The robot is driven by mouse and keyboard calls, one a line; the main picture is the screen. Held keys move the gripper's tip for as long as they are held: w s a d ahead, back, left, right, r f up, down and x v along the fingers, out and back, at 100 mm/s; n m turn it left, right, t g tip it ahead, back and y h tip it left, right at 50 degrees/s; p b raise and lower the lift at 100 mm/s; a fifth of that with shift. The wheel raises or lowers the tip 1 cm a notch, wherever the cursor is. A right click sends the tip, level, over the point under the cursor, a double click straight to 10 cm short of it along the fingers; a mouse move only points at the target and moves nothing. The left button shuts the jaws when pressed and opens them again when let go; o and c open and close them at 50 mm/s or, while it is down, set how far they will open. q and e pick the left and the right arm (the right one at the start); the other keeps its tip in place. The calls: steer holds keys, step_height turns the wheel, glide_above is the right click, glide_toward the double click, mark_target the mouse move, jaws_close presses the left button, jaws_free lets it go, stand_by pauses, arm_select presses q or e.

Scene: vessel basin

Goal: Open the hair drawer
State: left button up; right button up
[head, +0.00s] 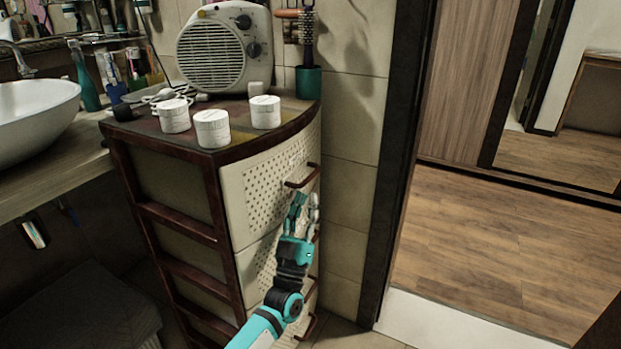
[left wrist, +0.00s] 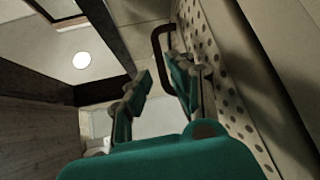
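A small cabinet with dark wooden frame (head: 215,200) has several cream drawers with perforated fronts. The top drawer (head: 262,190) is shut and has a dark curved handle (head: 303,177). No label tells which drawer is the hair drawer. My left gripper (head: 303,203) is just below that handle, in front of the drawer faces. In the left wrist view my left gripper (left wrist: 158,85) has its two fingers apart with nothing between them. A dark handle (left wrist: 158,45) shows beyond the fingertips, nearer the right finger, beside the perforated front (left wrist: 228,90). My right gripper is in neither view.
On the cabinet top stand a fan heater (head: 212,55), several white jars (head: 212,128) and a green cup (head: 308,82) with a brush. A sink (head: 35,105) is at the left. A dark door frame (head: 392,150) and open wooden floor (head: 500,245) lie to the right.

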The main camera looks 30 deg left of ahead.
mark_target(310, 178)
arm_select(q)
steer(key=x, duration=0.6)
steer(key=shift+w, duration=0.1)
steer(key=shift+c, duration=0.3)
jaws_close()
